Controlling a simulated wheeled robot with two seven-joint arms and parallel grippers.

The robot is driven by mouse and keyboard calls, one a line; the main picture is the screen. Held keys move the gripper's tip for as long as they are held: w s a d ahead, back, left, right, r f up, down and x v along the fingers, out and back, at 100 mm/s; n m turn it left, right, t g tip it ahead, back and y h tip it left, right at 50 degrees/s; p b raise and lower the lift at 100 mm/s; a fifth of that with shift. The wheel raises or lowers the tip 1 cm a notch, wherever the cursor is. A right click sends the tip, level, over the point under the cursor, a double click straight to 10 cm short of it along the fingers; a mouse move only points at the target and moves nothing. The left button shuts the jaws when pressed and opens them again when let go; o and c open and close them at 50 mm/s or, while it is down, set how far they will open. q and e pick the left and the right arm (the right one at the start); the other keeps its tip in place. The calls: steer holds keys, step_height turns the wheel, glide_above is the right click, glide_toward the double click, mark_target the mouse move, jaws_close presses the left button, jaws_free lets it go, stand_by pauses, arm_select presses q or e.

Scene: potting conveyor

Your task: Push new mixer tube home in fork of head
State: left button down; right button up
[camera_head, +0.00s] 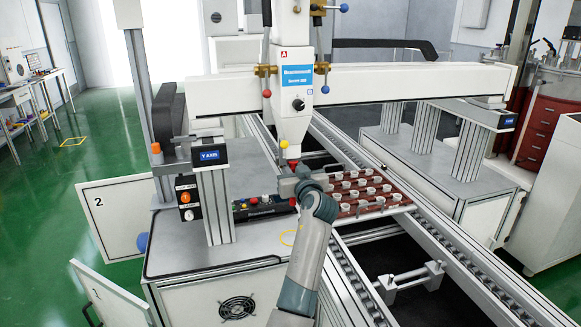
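The white dosing head (293,110) hangs from the gantry beam, with a blue label and a dark knob. Small yellow (284,144) and red (293,163) parts show at its lower end. The fork and the mixer tube are too small and too covered to tell apart there. My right gripper is not in view.
A red-brown tray (372,211) of several white cups lies on the conveyor, right of my gripper. A black box (262,208) with small coloured parts sits on the left machine top. Gantry posts (215,205) and conveyor rails (440,235) bound the space.

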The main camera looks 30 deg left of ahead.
arm_select(q)
steer(key=shift+w+a, duration=0.25)
steer(key=shift+a, duration=0.05)
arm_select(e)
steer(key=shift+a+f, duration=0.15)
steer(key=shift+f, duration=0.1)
arm_select(q)
steer(key=c, duration=1.5)
jaws_free()
steer(key=shift+f, duration=0.1)
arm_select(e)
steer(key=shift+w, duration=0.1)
